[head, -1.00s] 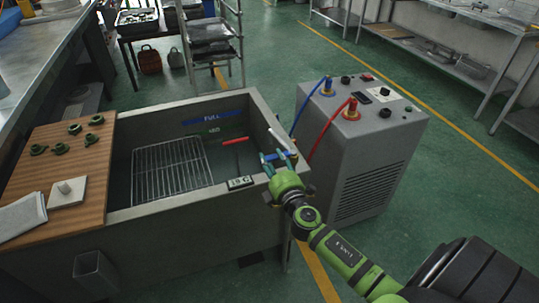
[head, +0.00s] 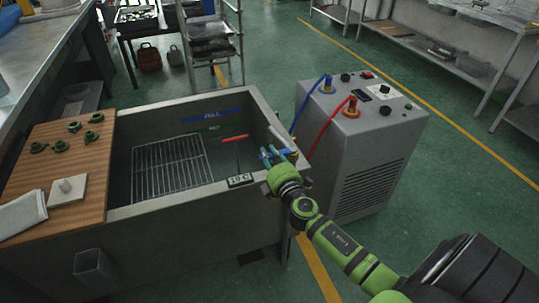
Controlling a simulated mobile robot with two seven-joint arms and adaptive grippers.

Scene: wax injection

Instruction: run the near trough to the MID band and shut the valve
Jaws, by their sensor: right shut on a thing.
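The near trough (head: 190,218) is a grey open tank. Inside its far wall are a blue band marked FULL (head: 210,113) and, below it, a green band (head: 212,128) with small, barely legible lettering. Water seems to stand in the tank, but its exact level against the green band is unclear. My right gripper (head: 279,155) is at the trough's right wall, shut on the blue valve lever (head: 290,153), which its fingers partly hide. A thin stem with a red bar (head: 235,138) stands inside the trough, left of the gripper. My left gripper is out of view.
A wire rack (head: 172,168) lies in the trough by a small temperature display (head: 240,180). A wooden board (head: 65,150) with several green pieces covers the left end. A grey chiller (head: 355,140) with red and blue hoses stands right.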

